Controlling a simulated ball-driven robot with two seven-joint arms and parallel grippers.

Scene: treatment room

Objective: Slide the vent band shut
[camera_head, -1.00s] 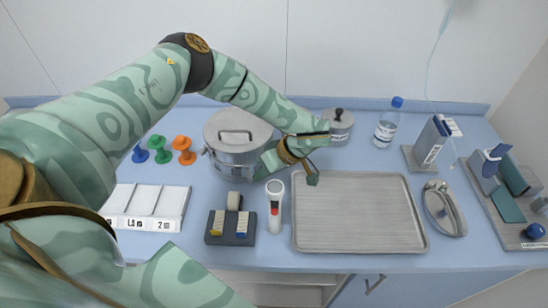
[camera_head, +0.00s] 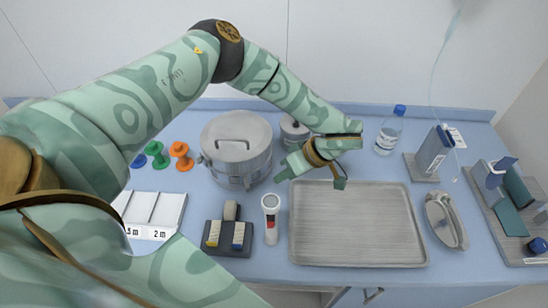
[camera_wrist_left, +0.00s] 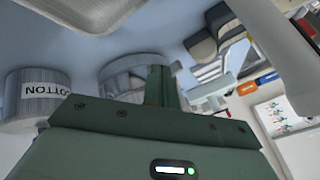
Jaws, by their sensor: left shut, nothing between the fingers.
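The metal drum (camera_head: 235,150) with a flat lid and a handle stands upright at the back of the counter, left of centre. Its vent band runs around the side wall, but I cannot make out whether its holes are open or covered. My left gripper (camera_head: 281,177) is to the right of the drum, pointing left towards it, with a small gap between them. Its fingers are shut and empty. In the left wrist view the shut fingers (camera_wrist_left: 160,85) partly hide a round metal thing that looks like the drum (camera_wrist_left: 118,75). My right gripper is out of view.
A cotton jar (camera_head: 294,133) stands behind my left forearm, partly hidden; its label shows in the left wrist view (camera_wrist_left: 35,92). A metal tray (camera_head: 355,245) lies to the right.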

